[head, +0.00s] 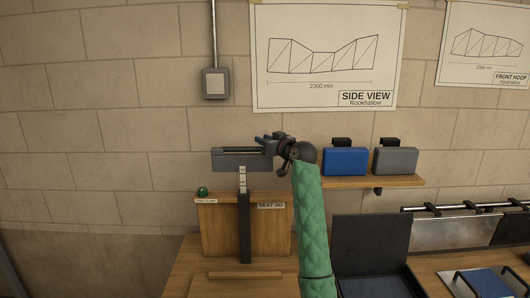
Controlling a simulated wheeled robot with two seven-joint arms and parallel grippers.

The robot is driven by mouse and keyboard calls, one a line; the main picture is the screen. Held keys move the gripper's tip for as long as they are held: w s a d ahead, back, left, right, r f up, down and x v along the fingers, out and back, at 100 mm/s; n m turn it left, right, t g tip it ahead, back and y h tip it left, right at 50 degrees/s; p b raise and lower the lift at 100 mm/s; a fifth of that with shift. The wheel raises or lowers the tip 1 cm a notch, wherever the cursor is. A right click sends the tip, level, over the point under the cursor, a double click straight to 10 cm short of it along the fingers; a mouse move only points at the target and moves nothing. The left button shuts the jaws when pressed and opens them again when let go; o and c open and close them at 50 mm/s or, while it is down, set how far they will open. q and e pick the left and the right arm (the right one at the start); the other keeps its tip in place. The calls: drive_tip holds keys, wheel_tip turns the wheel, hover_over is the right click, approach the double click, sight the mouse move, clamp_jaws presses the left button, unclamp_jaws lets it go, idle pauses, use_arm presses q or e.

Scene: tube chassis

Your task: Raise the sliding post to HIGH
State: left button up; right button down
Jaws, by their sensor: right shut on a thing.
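The sliding post (242,180) stands upright at the seat jig (275,228), a wooden board labelled SEAT JIG. Its pale marked upper part rises out of a dark upright sleeve (244,232). A grey crosspiece (238,161) sits on top of the post, above the board's top edge. My right gripper (268,145) is at the right end of the crosspiece and is shut on it; the fingertips are partly hidden. A green knob (203,191) sits at the board's top left, above a small label that seems to read POST CLAMP. My left gripper is out of view.
A wooden shelf (400,182) to the right holds a blue box (345,161) and a grey box (394,160), close to my right wrist. A dark open case (370,248) stands at lower right. A wall switch (214,83) and posters are above.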

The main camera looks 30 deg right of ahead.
wheel_tip(320, 180, up, 2)
drive_tip(key=shift+r, duration=0.3)
drive_tip(key=c, duration=1.1)
unclamp_jaws()
drive_tip(key=shift+c, duration=0.2)
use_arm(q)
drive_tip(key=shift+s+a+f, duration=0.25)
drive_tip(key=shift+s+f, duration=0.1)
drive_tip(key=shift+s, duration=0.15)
use_arm(e)
drive_tip(key=shift+f, duration=0.1)
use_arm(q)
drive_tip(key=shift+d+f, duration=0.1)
use_arm(e)
drive_tip(key=shift+s+f, duration=0.1)
drive_tip(key=shift+s, duration=0.15)
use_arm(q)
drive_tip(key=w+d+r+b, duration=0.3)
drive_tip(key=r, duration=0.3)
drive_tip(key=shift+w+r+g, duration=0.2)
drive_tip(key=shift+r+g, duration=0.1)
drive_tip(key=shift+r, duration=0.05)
use_arm(e)
drive_tip(key=s, duration=0.7)
drive_tip(key=shift+s+d, duration=0.15)
drive_tip(key=shift+d, duration=0.15)
